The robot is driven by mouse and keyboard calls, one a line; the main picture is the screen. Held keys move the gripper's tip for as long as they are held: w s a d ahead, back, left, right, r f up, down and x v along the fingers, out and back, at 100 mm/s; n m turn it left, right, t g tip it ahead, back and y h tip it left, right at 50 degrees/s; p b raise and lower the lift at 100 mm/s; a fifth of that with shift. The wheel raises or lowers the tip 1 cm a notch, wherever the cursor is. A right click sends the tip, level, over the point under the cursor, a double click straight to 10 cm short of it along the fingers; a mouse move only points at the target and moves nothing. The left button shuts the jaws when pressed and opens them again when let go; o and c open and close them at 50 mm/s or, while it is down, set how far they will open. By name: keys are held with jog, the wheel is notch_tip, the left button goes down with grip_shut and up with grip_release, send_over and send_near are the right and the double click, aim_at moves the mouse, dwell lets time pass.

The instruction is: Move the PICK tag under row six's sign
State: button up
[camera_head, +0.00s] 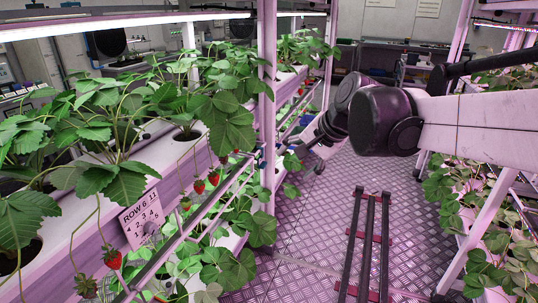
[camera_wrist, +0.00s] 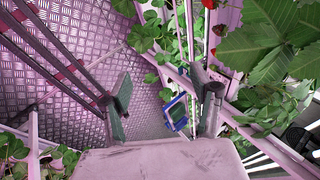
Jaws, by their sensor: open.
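The row six sign (camera_head: 141,216) is a white card reading ROW 6 with numbers, on the front of the left planting trough. My gripper (camera_head: 284,150) is at the left rack's rail, beyond the sign. In the wrist view my gripper (camera_wrist: 162,95) has its two fingers wide apart. A small blue-framed tag (camera_wrist: 176,112) shows between the fingers, nearer the right one, with no finger seen touching it. No writing on it is legible, so I cannot confirm it is the PICK tag. A small blue patch near the rail in the head view may be the same thing.
Strawberry plants (camera_head: 110,120) with hanging red berries (camera_head: 112,259) overhang the left trough and rail (camera_head: 200,207). A pink upright post (camera_head: 267,90) stands between the sign and my gripper. Dark floor rails (camera_head: 368,245) run along the patterned aisle floor.

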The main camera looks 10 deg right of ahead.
jog(key=w+f+m+y+b, duration=0.25)
jog(key=w+m, duration=0.25)
jog(key=w, duration=1)
jog(key=m+t+y+b, duration=0.25)
jog(key=m+y, duration=0.45)
jog(key=m, duration=0.4)
send_near(261, 157)
jog(key=d+f, duration=0.4)
jog(key=s+b+x, duration=0.1)
jog(key=b+x, duration=0.1)
jog(key=x, duration=0.9)
jog(key=shift+w+a+g, duration=0.2)
jog(key=shift+a+g, duration=0.15)
jog(key=shift+a, duration=0.25)
jog(key=shift+c, duration=0.3)
